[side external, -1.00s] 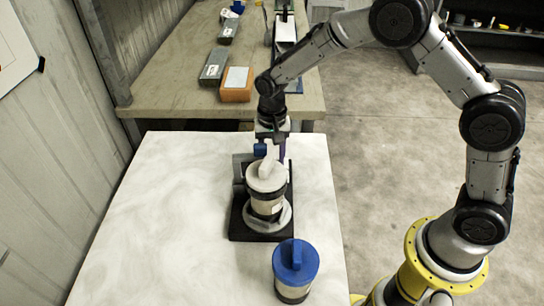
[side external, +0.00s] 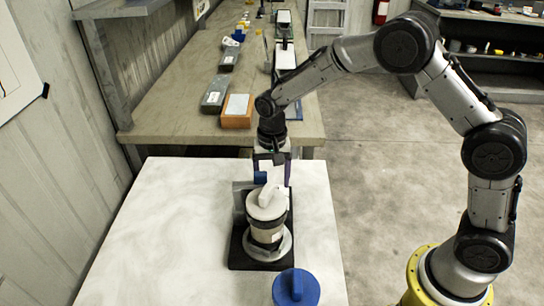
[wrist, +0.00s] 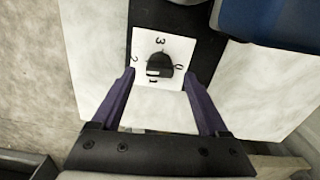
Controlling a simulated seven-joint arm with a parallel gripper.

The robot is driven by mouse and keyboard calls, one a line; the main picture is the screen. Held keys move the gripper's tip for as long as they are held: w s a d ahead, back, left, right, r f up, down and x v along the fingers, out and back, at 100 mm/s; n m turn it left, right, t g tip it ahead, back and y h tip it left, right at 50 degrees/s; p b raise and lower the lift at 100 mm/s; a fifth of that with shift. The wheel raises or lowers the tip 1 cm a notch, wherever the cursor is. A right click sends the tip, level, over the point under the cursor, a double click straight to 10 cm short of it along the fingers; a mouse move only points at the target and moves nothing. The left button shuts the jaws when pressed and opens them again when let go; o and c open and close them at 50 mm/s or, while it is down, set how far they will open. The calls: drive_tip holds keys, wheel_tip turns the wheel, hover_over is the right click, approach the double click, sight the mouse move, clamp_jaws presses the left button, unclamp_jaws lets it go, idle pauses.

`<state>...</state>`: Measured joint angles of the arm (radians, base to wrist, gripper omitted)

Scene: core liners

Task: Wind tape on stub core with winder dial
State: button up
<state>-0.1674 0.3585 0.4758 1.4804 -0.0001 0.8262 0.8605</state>
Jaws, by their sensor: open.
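The winder dial is a black knob (wrist: 158,65) on a white plate (wrist: 144,42) marked 0, 1, 2 and 3. The knob's light mark lies near the 1. My gripper (wrist: 160,74) is open, its purple fingers on either side of the knob with gaps between. In the side view my gripper (side external: 272,160) points down behind the grey-lidded core (side external: 266,231), which stands upright on the black winder base (side external: 240,256). The dial is hidden there. A second core with a blue cap (side external: 296,288) stands in front, cut off by the frame. I cannot tell which is the stub core.
A blue block (side external: 261,178) is close beside my gripper; a blue part also fills the wrist view's upper right. The white table (side external: 160,240) is clear at left.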

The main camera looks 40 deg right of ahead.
wheel_tip(320, 180, up, 12)
idle(0.4)
drive_tip(key=shift+n, duration=0.3)
drive_tip(key=c, duration=0.4)
wheel_tip(320, 180, down, 14)
drive_tip(key=n, duration=1.7)
drive_tip(key=shift+c, duration=0.2)
clamp_jaws()
